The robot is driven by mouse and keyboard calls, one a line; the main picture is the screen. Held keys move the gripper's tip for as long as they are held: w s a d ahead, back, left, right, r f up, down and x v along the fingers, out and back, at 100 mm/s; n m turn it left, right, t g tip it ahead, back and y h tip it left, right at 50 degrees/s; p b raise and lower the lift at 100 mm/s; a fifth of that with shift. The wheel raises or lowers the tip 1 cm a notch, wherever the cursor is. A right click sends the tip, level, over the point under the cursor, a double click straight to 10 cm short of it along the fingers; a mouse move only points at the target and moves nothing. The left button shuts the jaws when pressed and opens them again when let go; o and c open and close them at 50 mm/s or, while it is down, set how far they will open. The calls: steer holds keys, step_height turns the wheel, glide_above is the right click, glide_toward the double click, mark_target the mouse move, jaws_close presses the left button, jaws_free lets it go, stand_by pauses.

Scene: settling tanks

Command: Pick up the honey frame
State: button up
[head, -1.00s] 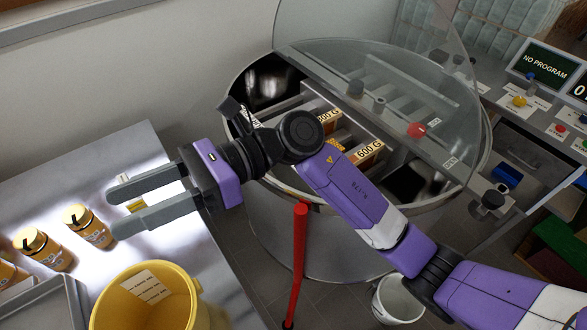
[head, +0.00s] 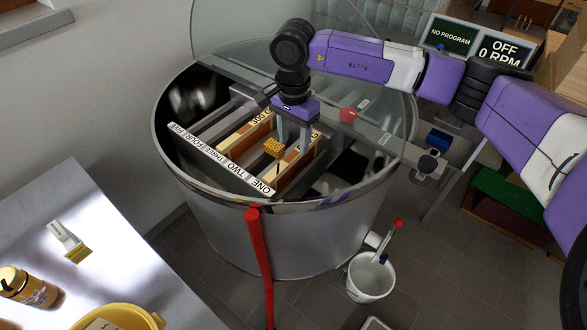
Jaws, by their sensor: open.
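Two wooden honey frames stand in the slots of the big round steel drum (head: 290,235). One frame (head: 235,145) is on the left; the other (head: 290,172) is on the right, by the word ONE on the label strip. My gripper (head: 293,146) points down into the drum above the right frame, its fingers open and apart. An orange comb patch (head: 273,147) shows by the left finger. The fingers hide part of the right frame and its label. I cannot tell whether they touch the frame.
The clear lid (head: 225,40) is raised behind my gripper. A red lever (head: 259,260) stands at the drum's front. A white bucket (head: 370,278) is on the floor. The steel table (head: 110,235) at left holds a jar (head: 28,288), a yellow bucket (head: 120,318) and a scraper-like tool (head: 68,240).

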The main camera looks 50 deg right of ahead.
mark_target(294, 154)
steer(key=shift+s+a+f+p, duration=0.15)
steer(key=shift+f+p, duration=0.3)
steer(key=shift+f, duration=1.15)
steer(key=shift+s+a+f+p, duration=0.1)
steer(key=shift+f+p, duration=0.35)
steer(key=shift+f, duration=1.1)
steer(key=shift+c, duration=0.2)
jaws_close()
steer(key=shift+r, duration=0.1)
